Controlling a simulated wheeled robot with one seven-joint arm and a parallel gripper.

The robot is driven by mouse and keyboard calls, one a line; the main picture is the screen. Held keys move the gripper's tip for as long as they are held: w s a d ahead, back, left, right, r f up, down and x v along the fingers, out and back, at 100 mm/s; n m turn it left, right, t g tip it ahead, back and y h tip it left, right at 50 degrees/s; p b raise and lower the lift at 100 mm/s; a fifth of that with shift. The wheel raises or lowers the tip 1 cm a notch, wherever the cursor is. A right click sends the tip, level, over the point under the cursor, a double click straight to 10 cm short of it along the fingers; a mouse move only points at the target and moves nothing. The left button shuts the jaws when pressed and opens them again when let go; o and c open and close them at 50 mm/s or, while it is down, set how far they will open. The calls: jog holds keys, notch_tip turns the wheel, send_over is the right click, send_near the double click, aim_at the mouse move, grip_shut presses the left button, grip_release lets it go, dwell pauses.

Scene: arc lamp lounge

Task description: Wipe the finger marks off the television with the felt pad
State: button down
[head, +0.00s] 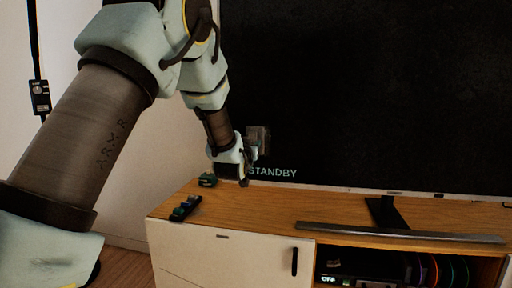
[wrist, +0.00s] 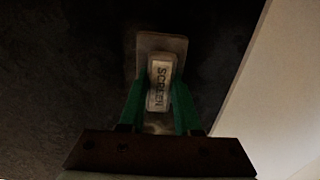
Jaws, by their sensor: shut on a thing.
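The television (head: 370,90) is a large black screen, with "STANDBY" in pale letters near its lower left corner. My gripper (head: 251,152) is in front of that corner, just above the lettering. In the wrist view, the green fingers of my gripper (wrist: 159,98) are shut on the handle of the felt pad (wrist: 154,42); the handle is pale and marked "SCREEN". The pad's grey base faces the dark screen (wrist: 70,70); I cannot tell whether it touches. The pad also shows in the head view as a greyish block (head: 259,135). I cannot make out finger marks clearly.
A wooden-topped cabinet (head: 262,208) stands below the screen. A dark tray-like object (head: 185,208) and a small green item (head: 207,180) lie at its left end. A long grey bar (head: 400,232) lies along the front. The television's foot (head: 386,212) stands behind the bar.

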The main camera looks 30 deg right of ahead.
jog(key=shift+s+d+r+b, duration=0.1)
jog(key=shift+s+d+r, duration=0.2)
jog(key=shift+s+d, duration=0.75)
jog(key=shift+s+d+r+b, duration=0.15)
jog(key=shift+s+d+r, duration=0.1)
jog(key=shift+s+d, duration=0.75)
jog(key=shift+s+d+r+b, duration=0.1)
jog(key=shift+s+d+r, duration=0.2)
jog(key=shift+s+d, duration=0.7)
jog(key=shift+w+d, duration=0.2)
jog(key=b+v, duration=0.1)
jog(key=v, duration=0.5)
jog(key=shift+b, duration=0.35)
jog(key=shift+b+v, duration=0.4)
jog(key=shift+v, duration=1.1)
